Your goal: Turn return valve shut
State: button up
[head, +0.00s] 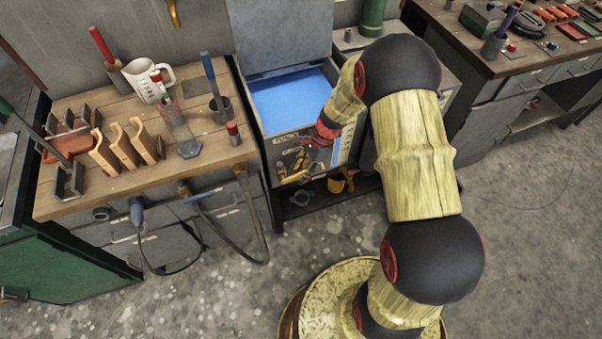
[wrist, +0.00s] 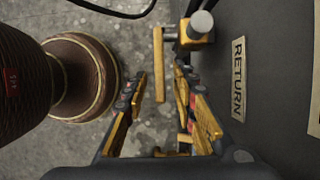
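The return valve has a yellow bar handle (wrist: 158,60) and a yellow body with a grey round end (wrist: 200,25) in the wrist view. A label reading RETURN (wrist: 238,78) is on the dark panel beside it. My gripper (wrist: 160,78) is open, with one finger on each side of the handle's lower part and visible gaps to it. In the head view my gripper (head: 302,160) is at the front of the tank with blue liquid (head: 290,100). The return valve cannot be made out clearly there.
A yellow fitting (head: 337,184) shows low under the tank. The wooden bench (head: 75,205) to the left holds a measuring jug (head: 147,80) and tools, with hoses (head: 255,220) hanging from its front. The dark panel (wrist: 275,60) stands close to my right finger. Concrete floor is clear at right.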

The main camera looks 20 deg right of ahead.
jog(key=v, duration=1.1)
jog(key=shift+d+r, duration=0.2)
jog(key=shift+r, duration=0.15)
jog(key=shift+c, duration=0.2)
